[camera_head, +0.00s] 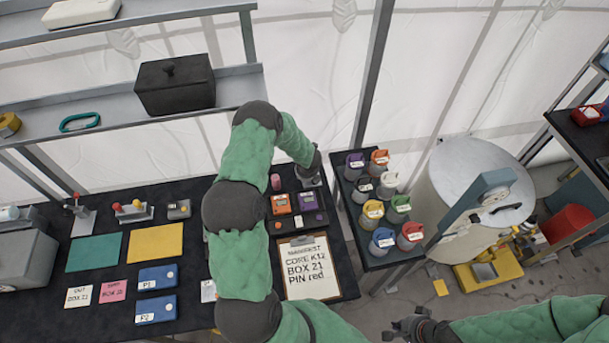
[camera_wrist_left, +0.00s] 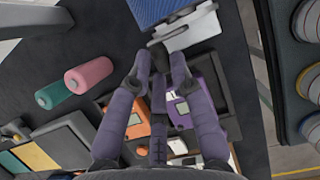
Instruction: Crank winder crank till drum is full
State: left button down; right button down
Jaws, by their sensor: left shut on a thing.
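The winder (camera_wrist_left: 192,30) shows in the left wrist view as a pale bracket beside a blue ribbed part (camera_wrist_left: 158,10), which may be its drum. How full the drum is, I cannot tell. My left gripper (camera_wrist_left: 160,62) is shut on a dark piece at the winder, which looks like the crank handle; the fingers partly hide it. In the head view my left gripper (camera_head: 312,172) is at the back right of the black table, mostly hidden by its wrist. My right gripper (camera_head: 412,326) is over the floor at the bottom, away from the winder; its jaw opening is unclear.
Orange (camera_head: 281,204) and purple (camera_head: 307,201) devices lie just in front of the winder, with a manifest clipboard (camera_head: 308,268) nearer. Several coloured canisters (camera_head: 382,238) fill the side table to the right.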

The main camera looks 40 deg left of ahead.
pick_arm(q)
jog(key=shift+w+d+r+g+y+p, duration=0.1)
jog(key=shift+w+r+g+y+p, duration=0.35)
jog(key=shift+p, duration=0.6)
dwell(0.9)
jog(key=shift+s+r+m+g+y, duration=0.1)
jog(key=shift+m+g+y, duration=0.2)
jog(key=shift+g+y, duration=0.2)
jog(key=shift+d+r+g+y, duration=0.15)
jog(key=shift+g+y, duration=0.1)
jog(key=shift+g, duration=0.2)
dwell(1.6)
jog(key=c, duration=1.2)
grip_release()
jog(key=shift+d, duration=0.1)
jog(key=v, duration=1.2)
